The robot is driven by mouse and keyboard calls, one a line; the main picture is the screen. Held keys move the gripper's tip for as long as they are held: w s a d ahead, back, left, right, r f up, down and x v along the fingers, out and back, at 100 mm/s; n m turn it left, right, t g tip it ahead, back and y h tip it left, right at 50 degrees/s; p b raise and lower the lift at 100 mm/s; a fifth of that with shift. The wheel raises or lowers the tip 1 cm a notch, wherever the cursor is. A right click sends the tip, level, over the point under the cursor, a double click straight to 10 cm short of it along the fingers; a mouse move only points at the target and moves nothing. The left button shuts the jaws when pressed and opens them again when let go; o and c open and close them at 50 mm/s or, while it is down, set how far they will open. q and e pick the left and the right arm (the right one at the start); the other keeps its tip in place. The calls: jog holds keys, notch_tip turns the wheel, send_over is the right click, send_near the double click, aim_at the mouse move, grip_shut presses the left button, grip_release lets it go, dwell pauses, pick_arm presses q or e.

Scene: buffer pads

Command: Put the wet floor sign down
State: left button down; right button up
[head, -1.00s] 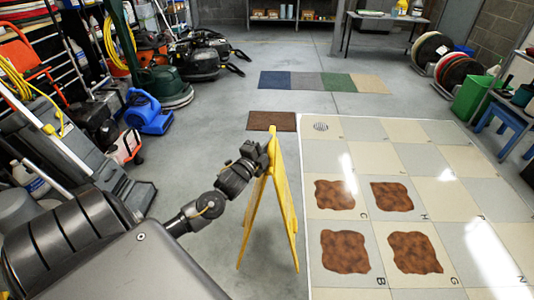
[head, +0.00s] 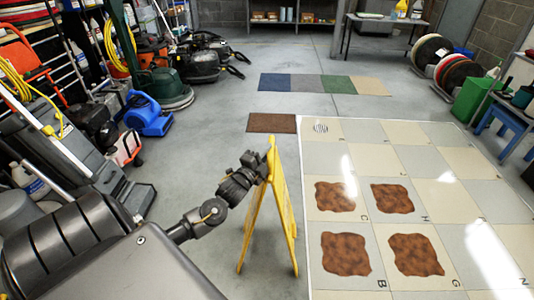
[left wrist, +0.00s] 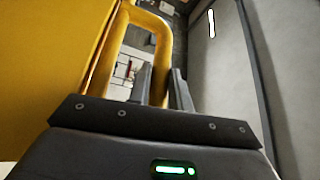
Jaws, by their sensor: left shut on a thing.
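The yellow wet floor sign (head: 283,205) stands spread in an A shape on the grey floor, just left of the tiled area, in the head view. Its feet appear to be at floor level; whether they touch cannot be told for certain. My left gripper (head: 263,164) is at the top of the sign, shut on its handle. In the left wrist view the yellow handle (left wrist: 158,22) runs down between the two dark fingers (left wrist: 161,90), and a yellow panel (left wrist: 45,60) fills the left side. My right gripper is not in view.
The tiled area (head: 440,185) with several brown stains (head: 346,253) lies to the right. A brown mat (head: 271,122) lies behind the sign. A blue blower (head: 147,114) and other machines stand at left. Grey floor between them and the sign is clear.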

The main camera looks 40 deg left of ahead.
pick_arm(q)
jog(key=shift+f, duration=0.1)
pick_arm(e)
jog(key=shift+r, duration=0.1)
pick_arm(q)
jog(key=shift+f, duration=0.2)
jog(key=c, duration=1.3)
grip_release()
jog(key=shift+f, duration=0.2)
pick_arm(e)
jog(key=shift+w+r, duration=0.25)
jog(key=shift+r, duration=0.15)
